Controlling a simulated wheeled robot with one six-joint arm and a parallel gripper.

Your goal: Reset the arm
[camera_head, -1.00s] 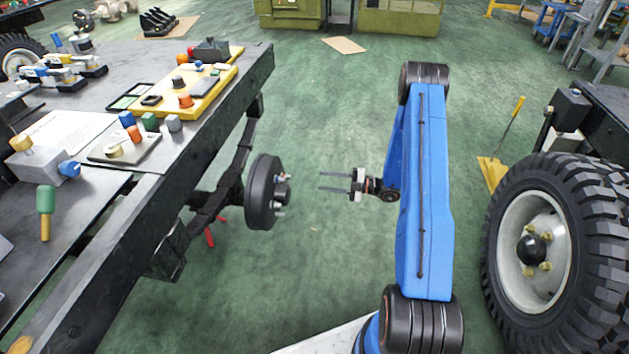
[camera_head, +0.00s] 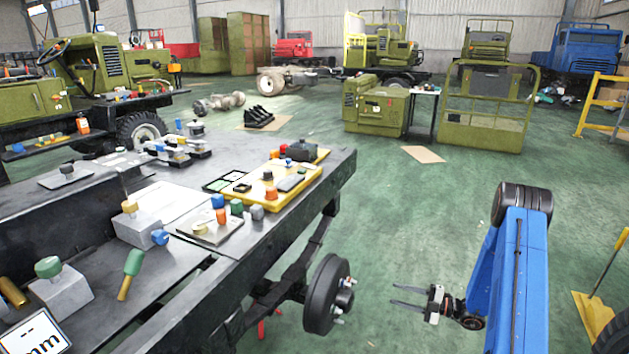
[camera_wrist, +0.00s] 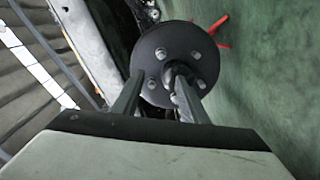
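My gripper (camera_head: 408,296) is at the lower right in the head view, at the end of my blue arm. Its two thin fingers are apart with nothing between them. They point left toward a black wheel hub (camera_head: 328,294) on the chassis frame, with a gap of floor between. In the wrist view, the two fingers (camera_wrist: 152,96) show in front of the round hub disc (camera_wrist: 188,52) with its several bolts. The fingers overlap the disc's lower part in that view; the head view shows them apart from it.
The dark chassis frame (camera_head: 275,223) fills the left, bearing a yellow tray (camera_head: 243,198) and loose tools. A yellow-handled tool (camera_head: 592,310) stands at the right edge. Green floor (camera_head: 400,220) is open between frame and arm. Green machines (camera_head: 376,108) stand farther back.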

